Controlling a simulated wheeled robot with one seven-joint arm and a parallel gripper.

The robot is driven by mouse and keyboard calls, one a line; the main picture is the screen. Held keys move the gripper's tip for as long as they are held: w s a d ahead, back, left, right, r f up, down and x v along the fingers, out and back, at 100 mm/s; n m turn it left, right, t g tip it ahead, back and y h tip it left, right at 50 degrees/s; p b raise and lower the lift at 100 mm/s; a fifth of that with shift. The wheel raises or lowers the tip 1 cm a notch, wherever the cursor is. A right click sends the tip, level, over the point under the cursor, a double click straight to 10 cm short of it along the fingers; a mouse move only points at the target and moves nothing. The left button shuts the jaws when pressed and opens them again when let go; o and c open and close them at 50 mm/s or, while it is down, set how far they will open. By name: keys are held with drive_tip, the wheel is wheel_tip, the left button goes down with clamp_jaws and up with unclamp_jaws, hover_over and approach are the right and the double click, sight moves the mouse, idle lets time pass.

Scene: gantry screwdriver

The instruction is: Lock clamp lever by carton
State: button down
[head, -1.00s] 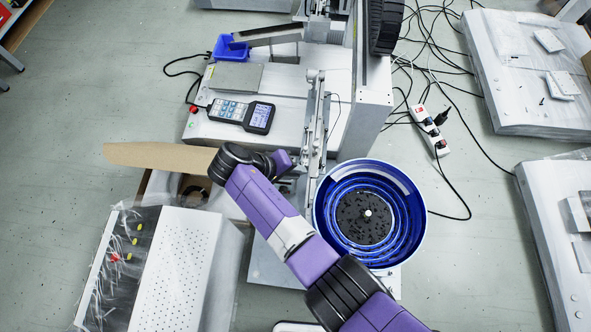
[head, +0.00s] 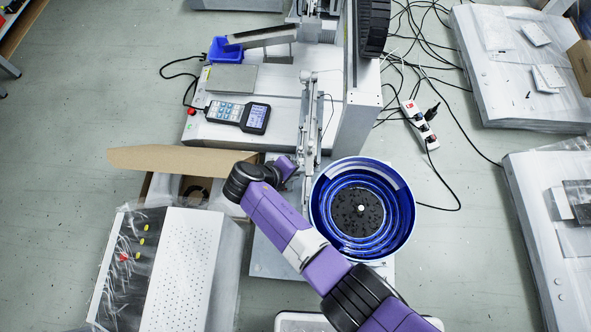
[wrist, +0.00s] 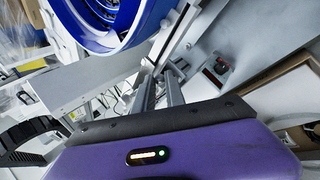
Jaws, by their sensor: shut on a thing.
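My gripper's purple housing (head: 285,168) is in the head view, between the carton and the silver rail; its fingertips are hidden there. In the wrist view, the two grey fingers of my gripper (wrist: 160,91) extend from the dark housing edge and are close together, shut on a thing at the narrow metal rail. The clamp lever itself is too small and hidden to make out. The open carton shows a brown flap (head: 185,160) left of my gripper; part of it lies under my arm.
A blue round feeder bowl (head: 406,215) stands right of my gripper and shows at the top of the wrist view. A silver rail (head: 309,125) runs beside it. A keypad unit (head: 238,115) lies on the white bench. A perforated white box (head: 180,275) stands front left.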

drive_tip(key=c, duration=1.4)
unclamp_jaws()
drive_tip(key=p+v, duration=0.3)
drive_tip(key=v, duration=0.5)
